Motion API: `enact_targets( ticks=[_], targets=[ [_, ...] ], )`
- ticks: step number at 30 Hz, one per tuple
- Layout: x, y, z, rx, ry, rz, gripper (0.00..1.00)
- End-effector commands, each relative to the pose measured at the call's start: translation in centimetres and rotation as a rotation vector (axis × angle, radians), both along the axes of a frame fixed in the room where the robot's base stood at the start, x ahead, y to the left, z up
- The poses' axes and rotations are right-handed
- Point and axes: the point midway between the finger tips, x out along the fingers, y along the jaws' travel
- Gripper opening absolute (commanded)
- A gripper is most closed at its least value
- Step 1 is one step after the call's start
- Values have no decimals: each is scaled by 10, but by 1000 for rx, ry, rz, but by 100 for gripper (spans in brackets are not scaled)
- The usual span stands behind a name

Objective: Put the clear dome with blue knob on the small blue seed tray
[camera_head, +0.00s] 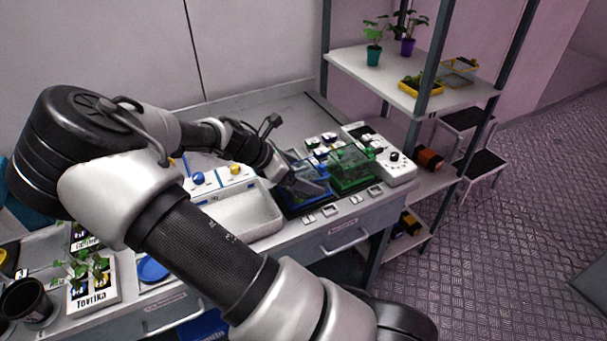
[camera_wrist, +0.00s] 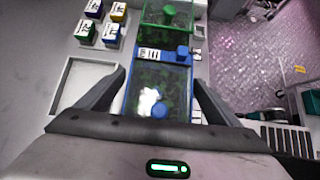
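The small blue seed tray (camera_head: 294,213) is on the bench below my gripper (camera_head: 307,184). In the wrist view, the blue tray (camera_wrist: 150,66) holds dark green growth. A see-through cover, the clear dome (camera_wrist: 172,86), appears to lie over it, with a round blue knob (camera_wrist: 159,110) toward the near end. A white glare sits beside the knob. My gripper (camera_wrist: 160,78) is open, one finger on each side of the dome, and nothing is visibly clamped. Whether the dome is fully seated on the tray is hard to tell.
A green tray with a green-knobbed dome (camera_head: 352,166) stands right beside the blue one. A white control box (camera_head: 398,170) is behind it, an empty white tray (camera_head: 245,217) to the left. Small labelled blocks (camera_head: 328,210) line the bench front. A shelf rack (camera_head: 440,97) stands right.

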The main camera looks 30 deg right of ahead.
Motion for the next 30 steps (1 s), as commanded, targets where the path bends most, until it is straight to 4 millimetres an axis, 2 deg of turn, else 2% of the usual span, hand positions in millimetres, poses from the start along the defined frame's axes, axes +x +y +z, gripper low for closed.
enact_targets(
  ticks=[6,10,22,30],
  targets=[
    [0,0,1,0,0,0,86],
    [0,5,8,2,-1,2,86],
    [-1,63,65,3,-3,4,86],
    [-4,83,87,5,-2,-4,86]
  ],
)
